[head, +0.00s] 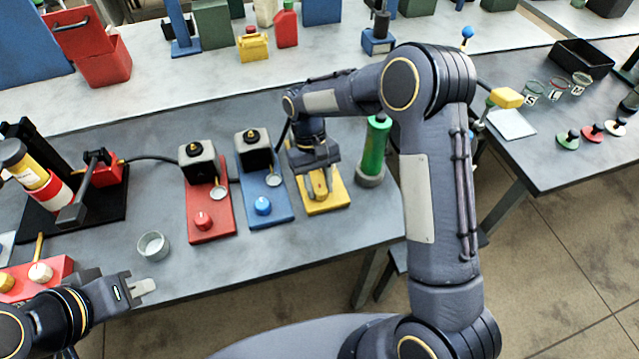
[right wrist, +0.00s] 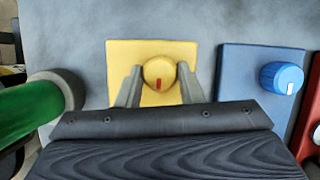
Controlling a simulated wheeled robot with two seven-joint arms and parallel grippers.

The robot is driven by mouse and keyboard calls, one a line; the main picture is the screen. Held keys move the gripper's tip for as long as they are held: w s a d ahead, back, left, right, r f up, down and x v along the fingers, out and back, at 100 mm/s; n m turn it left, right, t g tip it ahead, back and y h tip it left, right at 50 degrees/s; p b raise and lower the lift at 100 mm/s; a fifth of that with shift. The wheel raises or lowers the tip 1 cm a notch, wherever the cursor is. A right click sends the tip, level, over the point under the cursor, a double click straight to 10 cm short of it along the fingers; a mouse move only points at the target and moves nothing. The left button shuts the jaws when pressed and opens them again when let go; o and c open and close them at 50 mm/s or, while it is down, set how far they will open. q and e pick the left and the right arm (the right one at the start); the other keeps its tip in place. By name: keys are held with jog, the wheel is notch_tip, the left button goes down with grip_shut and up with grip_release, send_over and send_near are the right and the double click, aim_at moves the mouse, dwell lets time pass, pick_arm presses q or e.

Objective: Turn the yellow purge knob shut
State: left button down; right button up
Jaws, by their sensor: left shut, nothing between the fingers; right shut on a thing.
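The yellow purge knob (right wrist: 160,73) sits on a yellow base plate (right wrist: 150,49) and has a red mark on its face, pointing toward the gripper in the right wrist view. My right gripper (right wrist: 160,88) is shut on the knob, with one finger on each side. In the head view my right gripper (head: 321,185) comes down over the yellow plate (head: 334,199) and hides most of the knob. My left gripper (head: 143,288) is shut and empty at the front left of the table.
A blue plate with a blue knob (head: 263,206) and a red plate with a red knob (head: 202,221) stand left of the yellow one. A green cylinder (head: 375,145) stands close on its right. A glass cup (head: 152,246) stands near the table's front edge.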

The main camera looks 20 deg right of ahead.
jog(key=shift+n, duration=0.6)
jog(key=o, duration=1)
jog(key=b+v, duration=0.1)
jog(key=v, duration=0.6)
jog(key=shift+a+r, duration=0.2)
jog(key=shift+r, duration=0.25)
jog(key=shift+w, duration=0.1)
